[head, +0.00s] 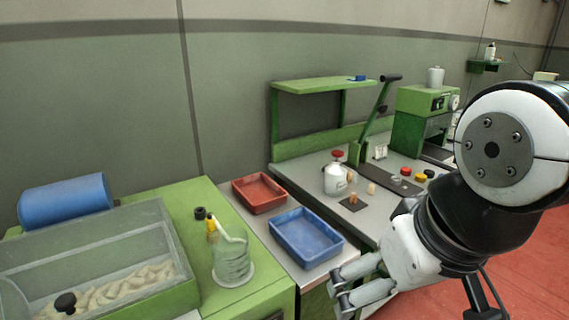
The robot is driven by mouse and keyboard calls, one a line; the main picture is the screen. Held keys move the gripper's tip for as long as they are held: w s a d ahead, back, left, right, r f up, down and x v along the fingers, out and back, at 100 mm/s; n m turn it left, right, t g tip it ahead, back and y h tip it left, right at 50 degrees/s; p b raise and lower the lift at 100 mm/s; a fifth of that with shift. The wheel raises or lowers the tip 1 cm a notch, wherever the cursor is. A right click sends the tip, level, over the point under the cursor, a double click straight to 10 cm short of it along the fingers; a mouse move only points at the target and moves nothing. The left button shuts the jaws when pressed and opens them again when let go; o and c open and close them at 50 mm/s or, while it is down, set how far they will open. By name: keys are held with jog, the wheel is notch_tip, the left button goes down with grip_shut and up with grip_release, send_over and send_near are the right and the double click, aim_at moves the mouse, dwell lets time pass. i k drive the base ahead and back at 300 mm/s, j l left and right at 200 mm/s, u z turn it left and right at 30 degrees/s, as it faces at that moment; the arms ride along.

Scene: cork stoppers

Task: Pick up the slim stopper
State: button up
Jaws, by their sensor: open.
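Several small cork-coloured pieces stand on the grey bench at the right. One cork stopper (353,199) is on a small dark pad. A paler cork stopper (371,188) stands a little behind it to the right. Another small piece (350,176) shows beside the white bottle. They are too small here to tell for sure which is the slim stopper. My gripper (340,288) is open, low in the foreground, in front of the bench and apart from the stoppers. The space between its fingers looks empty.
A blue tray (283,240) and a red tray (243,199) lie left of the bench top. A white bottle with a red cap (335,182) and a green lever press (357,151) stand near the stoppers. A green machine (408,134) is behind.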

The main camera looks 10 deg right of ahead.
aim_at(353, 198)
jog(key=i+l+z, duration=0.45)
jog(key=i+l, duration=0.7)
